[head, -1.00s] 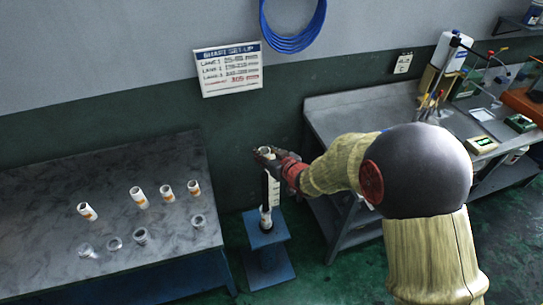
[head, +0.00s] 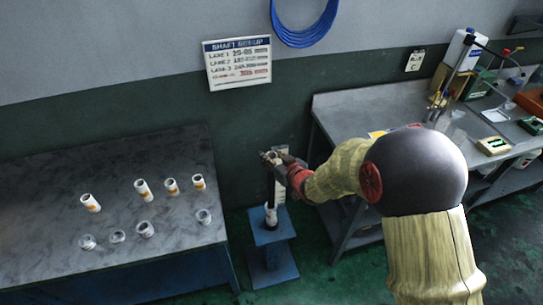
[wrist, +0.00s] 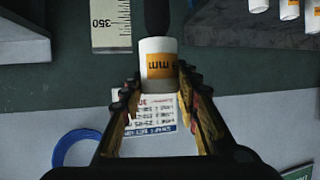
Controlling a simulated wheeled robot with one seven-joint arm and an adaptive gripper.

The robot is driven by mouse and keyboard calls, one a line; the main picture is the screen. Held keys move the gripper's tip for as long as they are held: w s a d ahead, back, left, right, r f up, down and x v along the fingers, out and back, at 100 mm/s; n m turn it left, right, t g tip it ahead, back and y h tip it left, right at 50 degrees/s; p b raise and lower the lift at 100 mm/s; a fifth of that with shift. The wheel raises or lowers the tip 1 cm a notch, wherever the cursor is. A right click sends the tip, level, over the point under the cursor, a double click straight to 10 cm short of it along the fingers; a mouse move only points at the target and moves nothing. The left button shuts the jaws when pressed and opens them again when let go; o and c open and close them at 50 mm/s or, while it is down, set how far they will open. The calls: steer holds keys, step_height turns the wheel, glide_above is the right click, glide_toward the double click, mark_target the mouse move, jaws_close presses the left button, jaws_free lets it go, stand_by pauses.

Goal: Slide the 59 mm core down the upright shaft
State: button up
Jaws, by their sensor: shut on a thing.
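The upright shaft (head: 270,190) is dark and stands on a blue pedestal (head: 271,232), with a white piece (head: 271,215) around its foot. My gripper (head: 272,158) is at the shaft's upper end in the head view. In the wrist view my gripper (wrist: 158,88) is shut on a white core (wrist: 158,55) with an orange label; only "mm" reads clearly. The dark shaft (wrist: 157,15) runs from the core's far end, in line with it. No shaft shows beyond the core's near end. How far the shaft sits inside the core is hidden.
A pale scale strip (wrist: 110,25) marked 350 stands beside the shaft. The left table (head: 60,165) holds several white cores (head: 144,189) and clear rings (head: 145,229). A workbench (head: 345,105) with equipment is at right. A sign (head: 238,62) hangs on the wall behind.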

steer(key=b, duration=0.4)
glide_above(273, 200)
steer(key=w, duration=0.1)
steer(key=shift+w+a+f, duration=0.1)
steer(key=shift+a+f, duration=0.1)
steer(key=shift+f, duration=1.05)
steer(key=shift+w+a+f, duration=0.1)
steer(key=shift+a+f, duration=0.05)
steer(key=shift+f, duration=1.1)
steer(key=shift+f, duration=0.1)
step_height(273, 200, down, 20)
steer(key=b, duration=1.5)
steer(key=o, duration=1.2)
steer(key=shift+c, duration=0.2)
steer(key=shift+s, duration=0.1)
